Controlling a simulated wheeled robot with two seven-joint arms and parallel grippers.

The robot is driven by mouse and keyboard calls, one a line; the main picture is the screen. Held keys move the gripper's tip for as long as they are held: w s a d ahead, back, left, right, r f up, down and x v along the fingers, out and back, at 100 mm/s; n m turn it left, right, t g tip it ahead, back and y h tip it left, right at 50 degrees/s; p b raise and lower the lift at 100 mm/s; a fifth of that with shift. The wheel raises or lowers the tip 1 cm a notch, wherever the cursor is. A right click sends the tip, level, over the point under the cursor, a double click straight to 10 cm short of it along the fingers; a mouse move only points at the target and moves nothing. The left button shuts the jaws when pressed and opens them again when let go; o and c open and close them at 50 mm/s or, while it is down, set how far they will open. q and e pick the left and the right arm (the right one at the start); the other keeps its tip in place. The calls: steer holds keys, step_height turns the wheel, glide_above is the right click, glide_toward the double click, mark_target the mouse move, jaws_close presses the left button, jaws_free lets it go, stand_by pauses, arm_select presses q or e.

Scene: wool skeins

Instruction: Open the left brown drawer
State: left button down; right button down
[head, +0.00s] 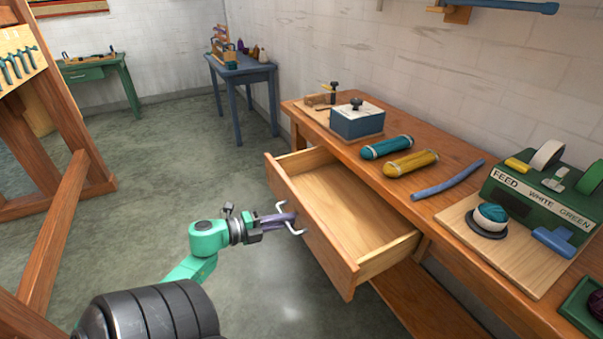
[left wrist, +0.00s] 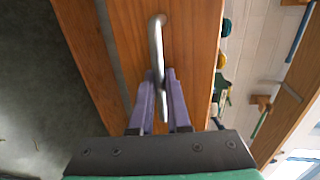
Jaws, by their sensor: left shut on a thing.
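The left brown drawer (head: 318,225) is pulled well out of the wooden bench (head: 455,175), and its bare inside shows empty in the head view. A pale metal bar handle (head: 290,217) sits on its front. My left gripper (head: 289,219) is shut on this handle. In the left wrist view, the purple fingers (left wrist: 162,98) close on both sides of the handle (left wrist: 156,48), in front of the drawer's wooden front (left wrist: 190,40). My right gripper is not in view.
On the bench lie a teal skein (head: 387,147), a yellow skein (head: 411,163), a blue-grey rod (head: 447,180) and a blue box (head: 357,120). A green machine (head: 535,205) stands at the right. Open floor (head: 200,180) lies left of the drawer.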

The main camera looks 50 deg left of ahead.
arm_select(q)
steer(key=shift+v, duration=0.85)
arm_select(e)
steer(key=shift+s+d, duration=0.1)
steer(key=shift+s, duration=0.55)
arm_select(q)
steer(key=shift+f, duration=0.15)
steer(key=c, duration=1.2)
jaws_free()
steer(key=shift+s, duration=0.1)
